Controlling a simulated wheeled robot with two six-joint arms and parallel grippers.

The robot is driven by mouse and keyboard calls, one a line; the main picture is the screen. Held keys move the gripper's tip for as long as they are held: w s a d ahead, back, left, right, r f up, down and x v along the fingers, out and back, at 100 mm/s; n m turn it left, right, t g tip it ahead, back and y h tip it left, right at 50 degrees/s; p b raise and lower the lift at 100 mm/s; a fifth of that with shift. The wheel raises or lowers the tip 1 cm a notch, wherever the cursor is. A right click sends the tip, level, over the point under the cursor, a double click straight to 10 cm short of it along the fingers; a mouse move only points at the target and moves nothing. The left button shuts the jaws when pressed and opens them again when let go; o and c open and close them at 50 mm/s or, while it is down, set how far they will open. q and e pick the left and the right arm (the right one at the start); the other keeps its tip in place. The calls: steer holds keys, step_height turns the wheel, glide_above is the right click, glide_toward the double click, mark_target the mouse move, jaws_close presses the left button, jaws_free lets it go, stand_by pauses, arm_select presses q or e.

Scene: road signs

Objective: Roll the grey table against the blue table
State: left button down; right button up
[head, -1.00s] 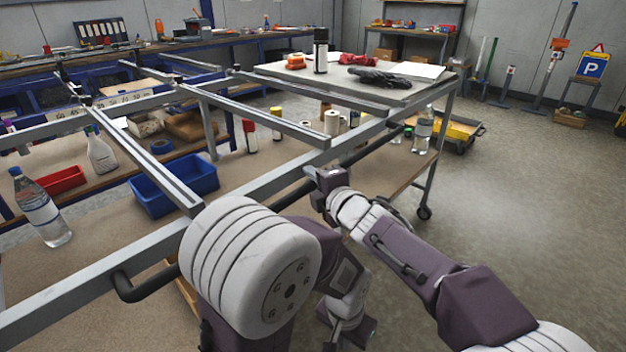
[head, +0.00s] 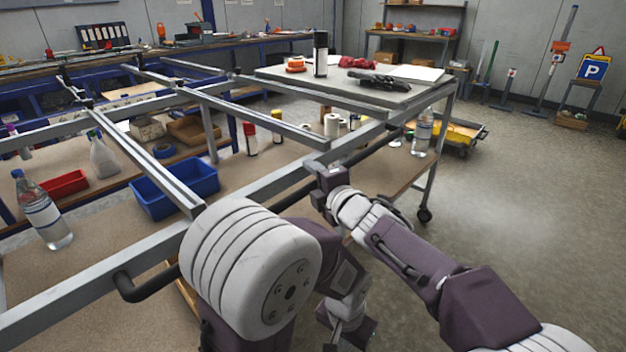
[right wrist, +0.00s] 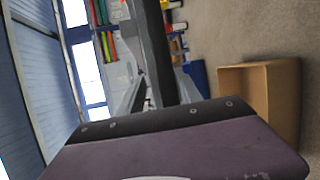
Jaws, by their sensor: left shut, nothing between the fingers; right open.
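The grey table (head: 70,300) is an open frame of grey rails with a brown lower shelf, a grey top panel at its far end and casters. A black handle (head: 130,290) runs along its near side, partly hidden by my arm. The blue table (head: 235,130) is a long blue-framed bench behind it; a gap of floor shows between them in places. My right gripper (head: 322,180) is open at the handle; whether the bar lies between its fingers is unclear. My left gripper (head: 343,335) is shut and empty, low beside the grey table.
A bottle (head: 422,132), a blue bin (head: 180,192) and several other items stand on the lower shelf. A black-capped can (head: 320,55) and gloves stand or lie on the top panel.

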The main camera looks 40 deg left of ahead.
steer(key=shift+w+a+f, duration=0.1)
steer(key=shift+f, duration=0.15)
steer(key=b+v, duration=0.1)
steer(key=v, duration=0.8)
